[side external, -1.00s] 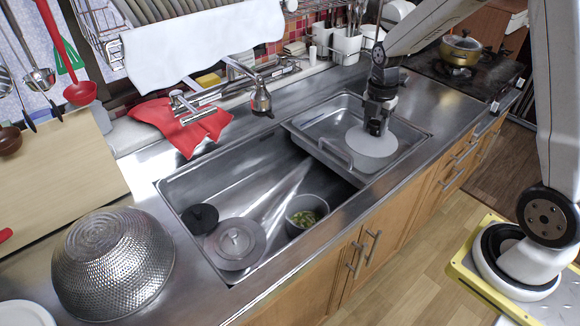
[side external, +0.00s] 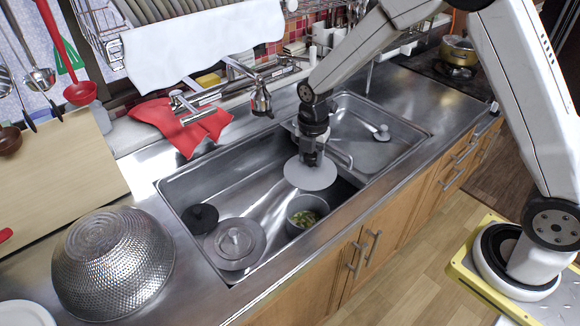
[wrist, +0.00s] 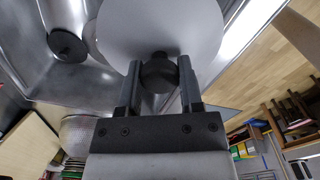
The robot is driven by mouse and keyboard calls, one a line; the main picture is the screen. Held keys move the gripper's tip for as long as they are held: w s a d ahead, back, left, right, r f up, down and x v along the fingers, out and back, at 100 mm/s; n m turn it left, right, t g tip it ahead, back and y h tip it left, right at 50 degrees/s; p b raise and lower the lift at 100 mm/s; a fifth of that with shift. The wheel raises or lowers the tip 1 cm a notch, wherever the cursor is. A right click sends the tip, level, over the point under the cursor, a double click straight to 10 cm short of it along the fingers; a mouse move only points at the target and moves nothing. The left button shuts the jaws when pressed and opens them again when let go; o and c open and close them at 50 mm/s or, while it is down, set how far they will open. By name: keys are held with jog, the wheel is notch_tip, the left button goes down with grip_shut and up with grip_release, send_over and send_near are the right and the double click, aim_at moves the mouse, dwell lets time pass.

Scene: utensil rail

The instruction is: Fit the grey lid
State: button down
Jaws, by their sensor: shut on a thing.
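The grey lid (side external: 309,173) is a flat round disc held in the air by my gripper (side external: 311,157). In the wrist view, the lid (wrist: 160,30) fills the top middle, and my gripper (wrist: 160,78) is shut on its dark knob (wrist: 159,75). In the side view the lid is over the sink, just above and behind a small grey pot (side external: 306,209) with green pieces inside. The pot is open at the top and stands in the sink. In the wrist view the lid hides whatever is straight beneath it.
Another pot with a lid (side external: 235,243) and a black round object (side external: 200,218) are in the sink's left part. A metal tray (side external: 375,135) with a small white object (side external: 382,132) covers the right part. The faucet (side external: 261,99) stands behind; a hammered bowl (side external: 112,262) is front left.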

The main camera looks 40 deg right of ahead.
notch_tip(320, 180, down, 8)
jog(key=shift+r, duration=0.2)
jog(key=shift+f, duration=0.25)
dwell(0.3)
jog(key=shift+f, duration=2.6)
jog(key=shift+f, duration=1.05)
jog(key=shift+c, duration=0.8)
grip_release()
notch_tip(320, 180, up, 8)
jog(key=shift+f, duration=0.1)
